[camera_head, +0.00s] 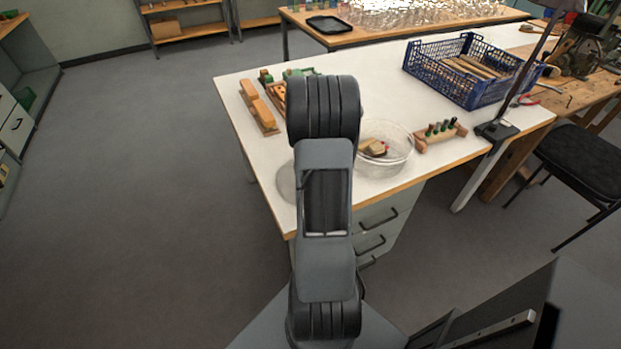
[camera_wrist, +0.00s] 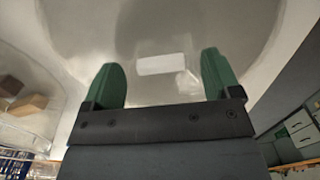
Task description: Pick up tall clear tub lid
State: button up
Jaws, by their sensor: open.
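The clear lid (camera_head: 286,183) lies on the white workbench near its front left edge, partly hidden behind my arm. In the wrist view the lid (camera_wrist: 150,30) is a large, faint, see-through round shape with a pale label-like patch (camera_wrist: 162,65). My gripper (camera_wrist: 162,63) is open, with its two green fingers apart over the lid and the pale patch between them. I cannot tell whether the fingers touch the lid. In the head view my arm hides the gripper. A round clear tub (camera_head: 398,160) stands right of my arm, with wooden pieces inside.
The workbench (camera_head: 240,95) also bears wooden brush blocks (camera_head: 263,112) at the left, a wooden holder with dark pegs (camera_head: 440,132) right of the tub, and a blue crate (camera_head: 440,78) behind. A lamp stand base (camera_head: 496,131) is at the right edge.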

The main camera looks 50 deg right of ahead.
jog(key=shift+f, duration=0.5)
jog(key=shift+c, duration=0.5)
jog(key=c, duration=0.9)
